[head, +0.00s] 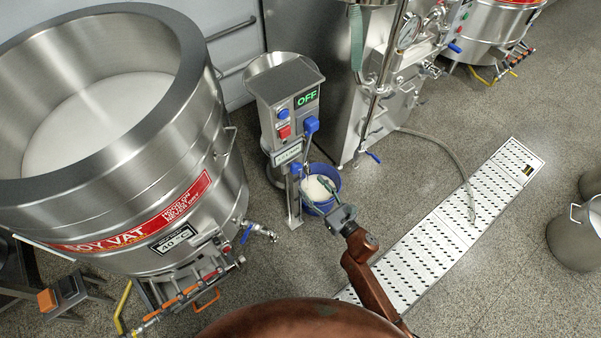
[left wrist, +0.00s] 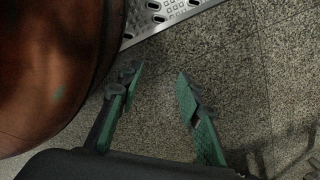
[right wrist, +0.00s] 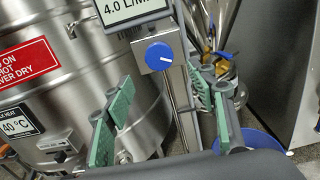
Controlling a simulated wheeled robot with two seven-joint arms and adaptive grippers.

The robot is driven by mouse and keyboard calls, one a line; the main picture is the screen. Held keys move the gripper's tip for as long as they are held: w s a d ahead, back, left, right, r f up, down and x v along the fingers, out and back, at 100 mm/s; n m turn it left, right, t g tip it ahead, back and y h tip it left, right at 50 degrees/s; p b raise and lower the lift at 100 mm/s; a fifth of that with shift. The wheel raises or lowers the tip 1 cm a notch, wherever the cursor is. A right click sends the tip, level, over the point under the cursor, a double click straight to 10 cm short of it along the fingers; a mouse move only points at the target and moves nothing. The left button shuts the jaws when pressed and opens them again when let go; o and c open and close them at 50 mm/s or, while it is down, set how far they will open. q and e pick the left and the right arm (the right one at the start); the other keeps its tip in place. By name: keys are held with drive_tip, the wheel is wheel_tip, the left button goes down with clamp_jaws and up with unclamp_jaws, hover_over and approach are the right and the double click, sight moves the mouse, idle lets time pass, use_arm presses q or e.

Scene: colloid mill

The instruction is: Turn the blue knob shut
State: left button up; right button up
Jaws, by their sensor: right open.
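The blue knob (right wrist: 159,56) is a round dial with a white mark, on a grey box below the flow-rate sign in the right wrist view. In the head view the knob (head: 296,168) is small, low on the steel post of the unit that reads OFF. My right gripper (head: 320,196) is open and empty, below and to the right of the knob. In the right wrist view its green fingers (right wrist: 172,98) are spread, with the knob beyond them between their tips. My left gripper (left wrist: 158,78) is open and empty above the floor, and is out of the head view.
A blue bucket (head: 330,181) with white contents stands beside the post. A large steel vat (head: 222,140) is at the left. Another blue part (head: 311,124) juts from the unit's side. A perforated drain cover (head: 452,232) crosses the open floor at the right.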

sight(297, 171)
use_arm(q)
drive_tip(key=w+r, duration=0.1)
drive_tip(key=w+r+b, duration=0.1)
drive_tip(key=w, duration=0.1)
drive_tip(key=shift+w+d, duration=0.15)
drive_tip(key=shift+w, duration=0.05)
use_arm(e)
drive_tip(key=x, duration=0.7)
drive_tip(key=shift+w+a+r, duration=0.1)
drive_tip(key=shift+w+a, duration=0.15)
drive_tip(key=shift+c, duration=0.3)
drive_tip(key=c, duration=1.1)
